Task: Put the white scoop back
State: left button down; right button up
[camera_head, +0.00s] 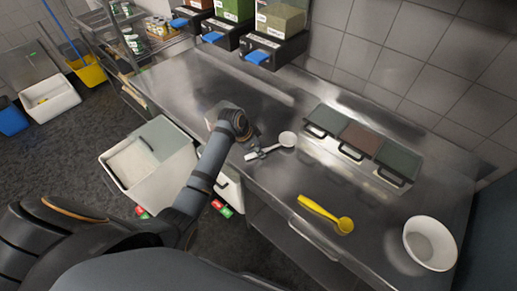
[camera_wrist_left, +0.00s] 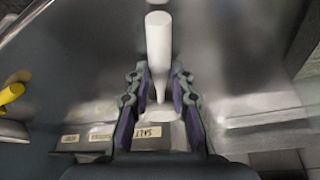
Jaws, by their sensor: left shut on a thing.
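The white scoop (camera_head: 287,139) is over the steel counter (camera_head: 262,178), near its middle. Its round bowl points right in the head view. In the left wrist view, the white scoop (camera_wrist_left: 158,45) reaches up the picture from between the fingers of my left gripper (camera_wrist_left: 160,92). I cannot tell whether the scoop touches the counter. My right gripper is in neither view.
A yellow scoop (camera_head: 328,215) and a white bowl (camera_head: 418,229) are on the counter at the right. Lidded inset containers (camera_head: 359,139) line the back. Black boxes with blue handles (camera_head: 272,49) hang above. A white bin (camera_head: 118,178) stands left of the counter.

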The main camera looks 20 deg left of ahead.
pick_arm(q)
jog(key=c, duration=1.2)
grip_release()
jog(key=shift+f, duration=0.1)
jog(key=b+v, duration=0.1)
jog(key=v, duration=1.1)
jog(key=shift+d+r, duration=0.1)
jog(key=shift+r, duration=0.1)
jog(key=shift+f, duration=0.1)
